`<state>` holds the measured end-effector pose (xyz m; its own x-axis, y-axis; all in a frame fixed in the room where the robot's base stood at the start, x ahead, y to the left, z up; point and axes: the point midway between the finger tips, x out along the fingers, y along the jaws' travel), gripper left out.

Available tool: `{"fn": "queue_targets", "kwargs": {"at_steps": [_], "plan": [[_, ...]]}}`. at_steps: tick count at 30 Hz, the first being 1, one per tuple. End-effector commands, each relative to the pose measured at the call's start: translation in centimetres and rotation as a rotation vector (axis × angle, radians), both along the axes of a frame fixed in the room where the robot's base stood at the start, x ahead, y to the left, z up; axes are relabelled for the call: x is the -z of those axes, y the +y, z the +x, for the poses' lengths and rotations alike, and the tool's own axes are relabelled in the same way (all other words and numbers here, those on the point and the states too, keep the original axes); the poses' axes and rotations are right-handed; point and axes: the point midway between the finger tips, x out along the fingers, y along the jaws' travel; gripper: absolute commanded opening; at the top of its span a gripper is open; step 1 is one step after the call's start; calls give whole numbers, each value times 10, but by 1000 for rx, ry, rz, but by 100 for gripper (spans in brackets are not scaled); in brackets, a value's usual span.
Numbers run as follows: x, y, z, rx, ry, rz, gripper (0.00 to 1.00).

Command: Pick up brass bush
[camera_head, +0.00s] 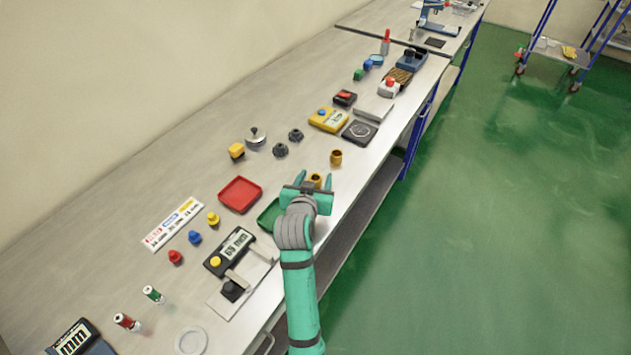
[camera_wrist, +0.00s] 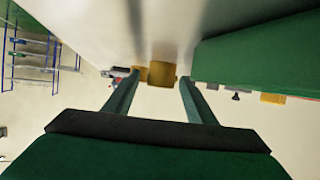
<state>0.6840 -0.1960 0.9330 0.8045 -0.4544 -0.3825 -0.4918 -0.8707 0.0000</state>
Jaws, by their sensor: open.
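Two brass bushes stand on the bench. The nearer brass bush (camera_head: 315,179) shows between the fingertips of my gripper (camera_head: 315,183), partly hidden by the gripper body. In the wrist view this brass bush (camera_wrist: 162,77) lies between and just beyond the open fingers (camera_wrist: 159,82), with no visible contact. The second brass bush (camera_head: 336,157) stands farther along the bench, clear of the gripper. In the wrist view it appears behind the nearer one, to its left (camera_wrist: 141,74). My gripper is open and holds nothing.
A green tray (camera_head: 269,216) lies left of my gripper; its wall fills the upper right of the wrist view (camera_wrist: 260,52). A red tray (camera_head: 240,194) is farther left. A dark flat device (camera_head: 360,132) and yellow meter (camera_head: 328,119) lie beyond. The bench's front edge is close on the right.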

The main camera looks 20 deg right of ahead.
Motion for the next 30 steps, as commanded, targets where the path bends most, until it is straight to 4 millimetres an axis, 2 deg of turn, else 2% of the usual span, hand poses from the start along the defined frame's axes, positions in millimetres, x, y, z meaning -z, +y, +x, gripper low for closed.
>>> {"fn": "queue_targets", "kwargs": {"at_steps": [8,10,15,24,30], "plan": [[1,-2,3,0,0,0,51],[2,-2,3,0,0,0,39],[2,-2,3,0,0,0,0],[0,-2,4,0,-2,0,0],[-11,-2,4,1,-3,1,0]]}}
